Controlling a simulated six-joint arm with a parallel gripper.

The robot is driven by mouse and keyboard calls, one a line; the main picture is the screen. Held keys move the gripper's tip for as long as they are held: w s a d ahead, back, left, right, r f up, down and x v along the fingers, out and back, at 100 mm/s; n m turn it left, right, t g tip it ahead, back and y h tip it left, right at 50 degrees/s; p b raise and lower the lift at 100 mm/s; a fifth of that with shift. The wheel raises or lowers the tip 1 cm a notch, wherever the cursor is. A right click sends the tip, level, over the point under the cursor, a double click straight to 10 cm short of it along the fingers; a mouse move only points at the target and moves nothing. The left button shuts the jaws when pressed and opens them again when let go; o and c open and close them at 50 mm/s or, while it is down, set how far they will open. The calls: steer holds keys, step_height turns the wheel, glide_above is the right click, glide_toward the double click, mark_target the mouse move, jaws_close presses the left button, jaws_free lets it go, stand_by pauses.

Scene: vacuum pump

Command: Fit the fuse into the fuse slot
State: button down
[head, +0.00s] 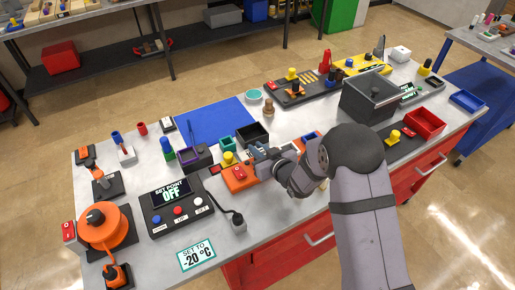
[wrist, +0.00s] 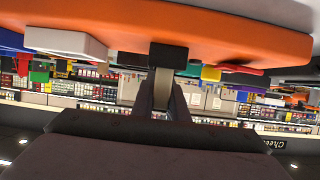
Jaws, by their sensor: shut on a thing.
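My gripper (head: 260,155) is at the right side of a small orange unit (head: 240,181) in the middle of the bench. In the wrist view my gripper (wrist: 163,97) is shut on a narrow pale piece, which I take to be the fuse (wrist: 164,80). A black block (wrist: 168,56) sits at the fuse's far end, against the orange unit's face (wrist: 200,28). I cannot tell whether this block is the fuse slot or the fuse's cap, nor how deep the fuse sits. In the head view my gripper hides the fuse.
A black control box (head: 176,205) reading "SET POINT OFF" stands left of the orange unit. A black plug (head: 238,222) on a cord lies in front. A black open bin (head: 252,135) and a yellow knob (head: 228,158) are close behind. A large grey box (head: 368,98) stands to the right.

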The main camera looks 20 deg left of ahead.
steer(key=shift+f, duration=0.1)
steer(key=shift+f, duration=0.1)
steer(key=c, duration=1.7)
jaws_free()
steer(key=shift+c, duration=0.2)
steer(key=shift+d+r, duration=0.1)
steer(key=shift+r, duration=0.15)
steer(key=b+v, duration=0.3)
steer(key=v, duration=0.9)
